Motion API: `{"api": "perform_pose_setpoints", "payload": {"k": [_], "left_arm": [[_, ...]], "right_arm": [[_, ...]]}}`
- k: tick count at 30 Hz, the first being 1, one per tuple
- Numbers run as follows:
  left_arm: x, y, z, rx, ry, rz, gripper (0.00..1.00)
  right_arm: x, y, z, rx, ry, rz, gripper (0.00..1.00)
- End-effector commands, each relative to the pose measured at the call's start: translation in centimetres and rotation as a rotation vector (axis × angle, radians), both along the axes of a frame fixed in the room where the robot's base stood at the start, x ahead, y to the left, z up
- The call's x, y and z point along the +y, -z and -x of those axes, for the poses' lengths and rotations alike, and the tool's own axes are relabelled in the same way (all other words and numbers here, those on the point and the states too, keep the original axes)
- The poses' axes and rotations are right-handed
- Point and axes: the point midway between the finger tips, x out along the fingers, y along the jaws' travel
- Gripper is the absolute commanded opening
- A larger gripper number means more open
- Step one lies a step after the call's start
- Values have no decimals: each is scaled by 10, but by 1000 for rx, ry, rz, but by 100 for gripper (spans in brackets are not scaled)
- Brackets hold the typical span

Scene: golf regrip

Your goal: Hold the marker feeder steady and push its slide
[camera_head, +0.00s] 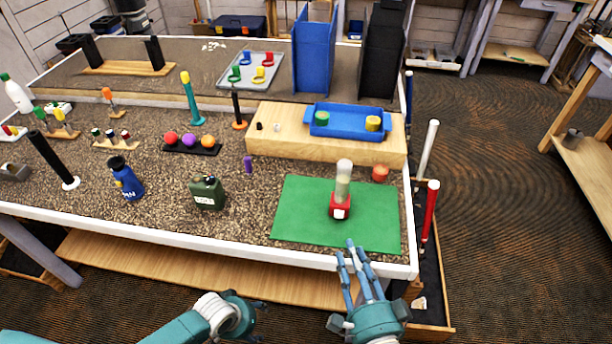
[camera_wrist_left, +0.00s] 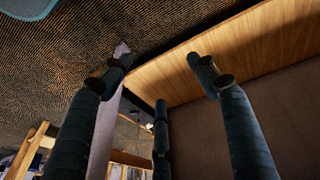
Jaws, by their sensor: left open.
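The marker feeder stands upright on the green mat (camera_head: 290,222), with a red base (camera_head: 340,205) and a clear upright tube (camera_head: 343,180) with pale contents. A small white part (camera_head: 339,214) shows at the front of its base; I cannot tell if this is the slide. My right gripper (camera_head: 352,252) is open and empty at the table's front edge, just in front of the feeder and apart from it. My left gripper (camera_head: 258,305) is low in front of the table, left of the right one. In the left wrist view its fingers (camera_wrist_left: 160,70) are spread, with nothing between them.
A wooden riser (camera_head: 325,148) with a blue tray (camera_head: 345,124) stands behind the mat. An orange-red round piece (camera_head: 380,173) lies right of the feeder. A green canister (camera_head: 207,193) and a blue bottle (camera_head: 126,180) stand left.

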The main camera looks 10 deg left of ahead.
Motion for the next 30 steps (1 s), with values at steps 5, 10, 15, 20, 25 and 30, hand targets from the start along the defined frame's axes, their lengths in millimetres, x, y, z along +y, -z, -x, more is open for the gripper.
{"api": "perform_pose_setpoints", "payload": {"k": [5,10,15,20,25,30], "left_arm": [[-61,-92,-28,24,132,82,60],[-106,-179,-6,88,352,113,60],[-130,-267,-12,31,524,150,60],[-151,-341,-67,-170,565,249,60],[-157,-395,-115,-468,702,364,60],[-140,-431,-152,-726,764,365,60]], "right_arm": [[0,0,0,0,0,0,31],[0,0,0,0,0,0,31],[0,0,0,0,0,0,31],[0,0,0,0,0,0,31],[0,0,0,0,0,0,31],[0,0,0,0,0,0,31]]}}
